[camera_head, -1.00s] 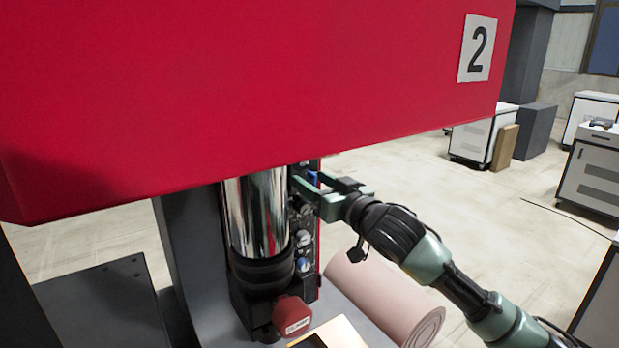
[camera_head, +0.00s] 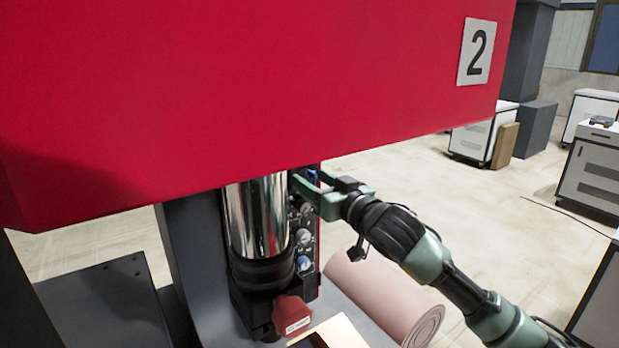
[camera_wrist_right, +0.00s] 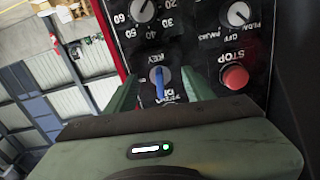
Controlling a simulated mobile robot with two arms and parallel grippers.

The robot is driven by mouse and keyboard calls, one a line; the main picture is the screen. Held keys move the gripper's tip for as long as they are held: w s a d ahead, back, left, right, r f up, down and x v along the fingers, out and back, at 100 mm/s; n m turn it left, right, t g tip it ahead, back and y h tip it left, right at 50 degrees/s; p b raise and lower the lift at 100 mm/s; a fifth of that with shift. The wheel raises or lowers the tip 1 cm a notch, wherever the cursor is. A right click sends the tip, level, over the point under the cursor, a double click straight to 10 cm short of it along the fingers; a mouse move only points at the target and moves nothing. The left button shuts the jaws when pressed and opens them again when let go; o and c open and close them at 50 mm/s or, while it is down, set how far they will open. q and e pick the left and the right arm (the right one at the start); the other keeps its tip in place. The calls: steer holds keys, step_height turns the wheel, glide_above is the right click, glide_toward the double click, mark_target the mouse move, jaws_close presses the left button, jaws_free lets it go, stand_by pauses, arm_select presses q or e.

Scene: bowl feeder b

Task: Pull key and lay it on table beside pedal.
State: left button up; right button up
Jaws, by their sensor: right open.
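The blue key (camera_wrist_right: 159,84) sits in a switch labelled KEY on the black control panel (camera_wrist_right: 205,55) in the right wrist view. My right gripper (camera_wrist_right: 158,77) is open, with one green finger on each side of the key and gaps between. In the head view my right gripper (camera_head: 304,183) is at the panel beside the chrome column, just under the red housing; a bit of blue (camera_head: 313,175) shows between its fingers. I see no foot pedal; only a panel dial (camera_wrist_right: 238,14) carries a PEDAL label. My left gripper is out of view.
The red housing (camera_head: 250,90) overhangs the panel closely. A red STOP button (camera_wrist_right: 235,78) and a dial (camera_wrist_right: 143,8) are near the key. Below are a red block (camera_head: 292,314), a pink roll (camera_head: 385,300) and a grey surface (camera_head: 348,297).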

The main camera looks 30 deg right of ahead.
mark_target(315, 182)
stand_by(0.4)
jaws_close()
stand_by(1.2)
steer(key=shift+s+d+b, duration=0.25)
steer(key=shift+s, duration=1.25)
steer(key=shift+s+d+b, duration=0.2)
steer(key=shift+s, duration=1.3)
